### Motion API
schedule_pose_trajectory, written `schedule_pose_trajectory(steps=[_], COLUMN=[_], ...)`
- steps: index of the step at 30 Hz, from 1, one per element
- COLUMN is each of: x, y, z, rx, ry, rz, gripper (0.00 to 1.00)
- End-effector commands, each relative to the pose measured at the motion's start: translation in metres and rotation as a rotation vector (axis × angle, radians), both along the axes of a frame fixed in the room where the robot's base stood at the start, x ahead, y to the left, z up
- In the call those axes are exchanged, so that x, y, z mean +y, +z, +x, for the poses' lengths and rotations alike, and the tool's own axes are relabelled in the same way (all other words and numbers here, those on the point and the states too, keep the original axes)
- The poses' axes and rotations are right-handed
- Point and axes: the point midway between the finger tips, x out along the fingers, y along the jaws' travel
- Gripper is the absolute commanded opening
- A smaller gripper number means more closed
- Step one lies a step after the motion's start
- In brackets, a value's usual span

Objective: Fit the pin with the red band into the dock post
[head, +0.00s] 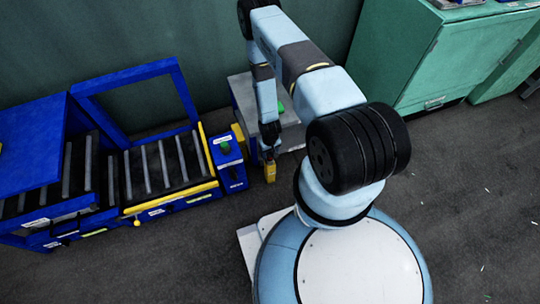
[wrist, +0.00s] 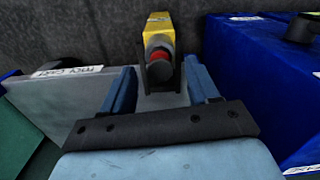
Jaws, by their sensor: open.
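In the wrist view, a dark round pin end with a red band (wrist: 160,55) shows against a yellow block (wrist: 158,32) with a small label on top. A black bracket sits around or beside the pin end; I cannot tell how they join. My gripper (wrist: 158,66) is open, its two blue fingers to the left and right of the pin end, with gaps visible on both sides. In the head view, my gripper (head: 268,156) points down just above the yellow block (head: 270,174). I cannot tell which part is the dock post.
A grey cart (head: 241,96) with a label stands beside my gripper; a green item (head: 281,107) shows there. A blue control box (head: 225,150) with a green button and a blue roller conveyor (head: 155,170) stand left. Green cabinets (head: 435,50) stand at the back right.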

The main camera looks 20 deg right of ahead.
Motion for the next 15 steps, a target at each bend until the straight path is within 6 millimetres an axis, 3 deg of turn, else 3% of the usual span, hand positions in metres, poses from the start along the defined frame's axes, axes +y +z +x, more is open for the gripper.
schedule_pose_trajectory(steps=[15], x=[0.0], y=[0.085], z=[0.002], rx=[0.0], ry=[0.001], rz=[0.0], gripper=[0.6])
